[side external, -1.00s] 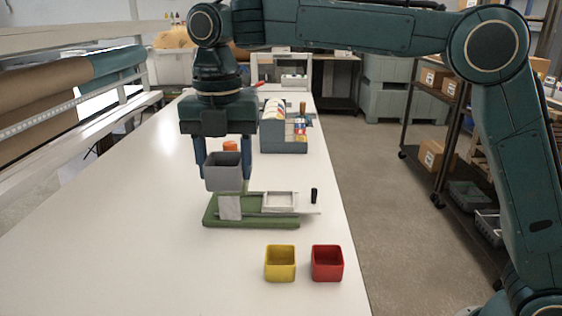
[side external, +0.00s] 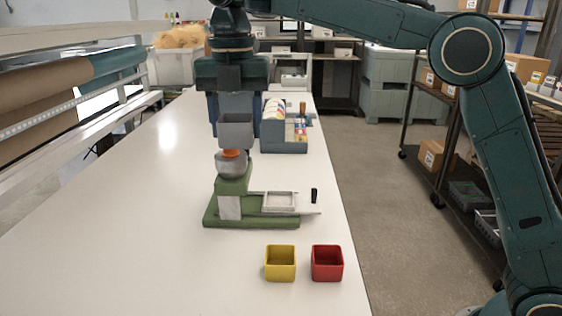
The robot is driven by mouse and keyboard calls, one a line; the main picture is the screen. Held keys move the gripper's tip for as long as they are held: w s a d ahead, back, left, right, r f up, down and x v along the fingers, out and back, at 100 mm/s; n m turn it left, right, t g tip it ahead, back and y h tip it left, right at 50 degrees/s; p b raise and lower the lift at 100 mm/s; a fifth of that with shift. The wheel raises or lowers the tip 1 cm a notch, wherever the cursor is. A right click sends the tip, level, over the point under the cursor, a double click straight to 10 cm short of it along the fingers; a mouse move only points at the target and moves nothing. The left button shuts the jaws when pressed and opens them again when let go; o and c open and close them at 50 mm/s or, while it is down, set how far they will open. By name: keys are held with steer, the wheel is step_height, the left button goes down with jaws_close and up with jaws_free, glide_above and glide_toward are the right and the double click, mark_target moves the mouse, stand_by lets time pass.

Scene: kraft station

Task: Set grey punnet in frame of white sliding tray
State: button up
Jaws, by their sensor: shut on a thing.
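The grey punnet (side external: 237,132) is held up in the air between the two fingers of my gripper (side external: 234,122). My gripper is shut on it, above and a little behind the green device. The white sliding tray (side external: 285,202) sticks out to the right from the green base (side external: 250,219). Its square frame looks empty and lies lower than the punnet and to its right. A black handle (side external: 314,195) stands at the tray's right end.
A grey bowl with an orange top (side external: 231,163) shows on the green device, below the punnet. A yellow punnet (side external: 280,263) and a red punnet (side external: 327,263) stand in front. A blue-grey organiser box (side external: 284,140) stands behind. The left of the table is clear.

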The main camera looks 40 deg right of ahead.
steer(key=w+d+f, duration=0.1)
steer(key=w+d, duration=0.1)
steer(key=d, duration=0.5)
steer(key=w+d, duration=0.3)
steer(key=d, duration=0.4)
step_height(320, 180, down, 14)
steer(key=shift+s+r, duration=0.15)
steer(key=shift+r, duration=0.05)
steer(key=shift+d+f, duration=0.1)
steer(key=shift+f, duration=0.05)
steer(key=shift+f, duration=2.6)
steer(key=shift+f, duration=0.65)
stand_by(0.4)
steer(key=o, duration=1)
steer(key=shift+o, duration=0.2)
steer(key=shift+r, duration=0.2)
